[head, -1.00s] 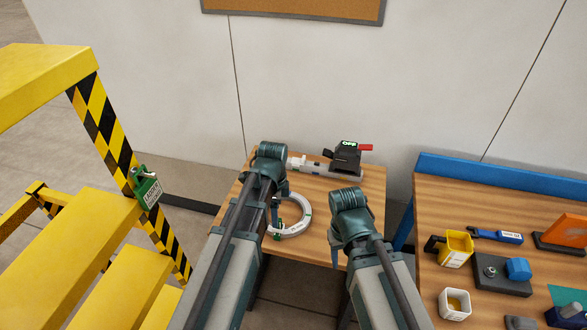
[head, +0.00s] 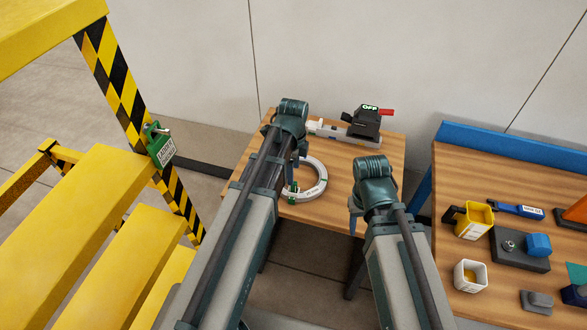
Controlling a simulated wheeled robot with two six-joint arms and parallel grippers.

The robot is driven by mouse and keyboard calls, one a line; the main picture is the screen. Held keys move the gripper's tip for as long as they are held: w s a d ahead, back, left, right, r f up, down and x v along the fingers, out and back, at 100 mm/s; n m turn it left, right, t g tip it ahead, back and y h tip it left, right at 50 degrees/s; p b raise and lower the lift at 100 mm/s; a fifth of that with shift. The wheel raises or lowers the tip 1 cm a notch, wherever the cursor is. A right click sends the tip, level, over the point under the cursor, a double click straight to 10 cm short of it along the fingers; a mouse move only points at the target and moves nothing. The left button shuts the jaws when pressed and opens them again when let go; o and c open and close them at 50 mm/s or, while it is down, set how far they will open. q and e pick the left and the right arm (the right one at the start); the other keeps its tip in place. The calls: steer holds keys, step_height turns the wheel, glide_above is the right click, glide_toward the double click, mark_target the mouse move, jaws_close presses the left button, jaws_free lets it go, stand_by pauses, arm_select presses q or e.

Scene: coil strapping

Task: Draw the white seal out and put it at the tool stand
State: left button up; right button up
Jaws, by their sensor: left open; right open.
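A white and grey strap coil (head: 322,181) lies as a ring on the small wooden table, with a small green and white piece (head: 291,191) at its left side. Behind it, a black tool with an "OFF" display (head: 367,122) and red lever sits on a grey base. White parts (head: 318,126) show at the base's left end; I cannot tell if one is the white seal. My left gripper (head: 299,157) is open beside the coil's upper left, partly hidden by its wrist. My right gripper (head: 353,222) is open at the table's right edge, mostly hidden by its arm.
Yellow steps (head: 95,205) with a green padlock and tag (head: 160,145) stand at left. A wooden bench (head: 490,180) with a blue back rail, a yellow cup (head: 475,222), a white cup (head: 470,274) and blue tools stands at right. Some table top right of the coil is clear.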

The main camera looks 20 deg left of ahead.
mark_target(293, 188)
arm_select(q)
step_height(293, 188, down, 9)
steer(key=b, duration=0.8)
steer(key=shift+f, duration=0.2)
jaws_close()
stand_by(0.8)
steer(key=shift+r+p, duration=0.5)
steer(key=shift+r, duration=0.2)
stand_by(0.7)
steer(key=c, duration=0.7)
jaws_free()
jaws_close()
